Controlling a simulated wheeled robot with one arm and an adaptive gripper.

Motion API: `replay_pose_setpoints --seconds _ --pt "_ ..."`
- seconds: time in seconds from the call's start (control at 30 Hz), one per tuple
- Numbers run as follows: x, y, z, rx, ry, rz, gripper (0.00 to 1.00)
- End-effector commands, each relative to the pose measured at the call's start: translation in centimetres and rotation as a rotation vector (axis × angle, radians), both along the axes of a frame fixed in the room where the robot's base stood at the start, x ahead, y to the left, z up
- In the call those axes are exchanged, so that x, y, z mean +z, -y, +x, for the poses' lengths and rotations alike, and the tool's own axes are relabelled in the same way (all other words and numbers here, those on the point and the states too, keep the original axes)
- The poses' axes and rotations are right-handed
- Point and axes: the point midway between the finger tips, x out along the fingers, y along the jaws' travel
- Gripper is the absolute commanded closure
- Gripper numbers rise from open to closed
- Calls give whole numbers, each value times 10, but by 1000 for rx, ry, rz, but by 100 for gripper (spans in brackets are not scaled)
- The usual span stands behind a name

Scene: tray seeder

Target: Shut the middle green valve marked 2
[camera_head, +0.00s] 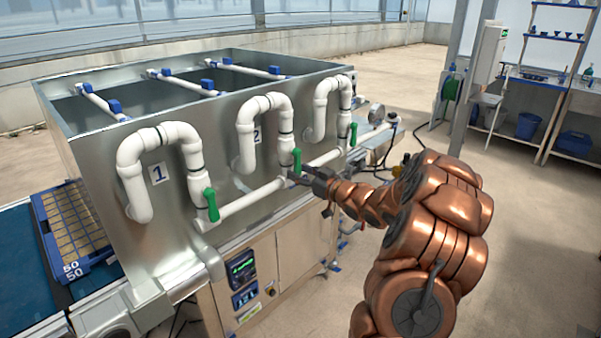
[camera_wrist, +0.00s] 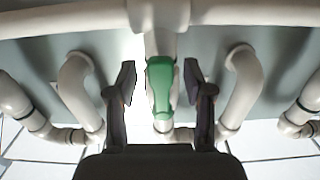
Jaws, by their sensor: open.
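The middle green valve handle (camera_head: 297,160) is on the white pipe by the label 2 (camera_head: 257,136) on the metal tank's front. Its long side stands upright, in line with its pipe. My gripper (camera_head: 302,176) is at this valve, coming from the right. In the wrist view the green handle (camera_wrist: 160,86) lies between the two dark fingers of my open gripper (camera_wrist: 160,90), with a gap on each side. I see no contact.
A green valve (camera_head: 211,204) by label 1 (camera_head: 158,174) is to the left, and another green valve (camera_head: 353,134) is to the right. White pipe loops (camera_head: 277,98) stand close around my gripper. A control panel (camera_head: 242,270) is below. A blue seed tray (camera_head: 47,235) is at the left.

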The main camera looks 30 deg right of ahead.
Motion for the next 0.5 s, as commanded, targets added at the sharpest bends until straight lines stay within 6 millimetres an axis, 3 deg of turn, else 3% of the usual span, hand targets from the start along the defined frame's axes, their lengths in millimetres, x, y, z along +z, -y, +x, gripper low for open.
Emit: replay_pose_setpoints --seconds 0.3,0.5 --pt "0 -1 1 1 0 0 48" --pt "0 -1 1 1 0 0 69"
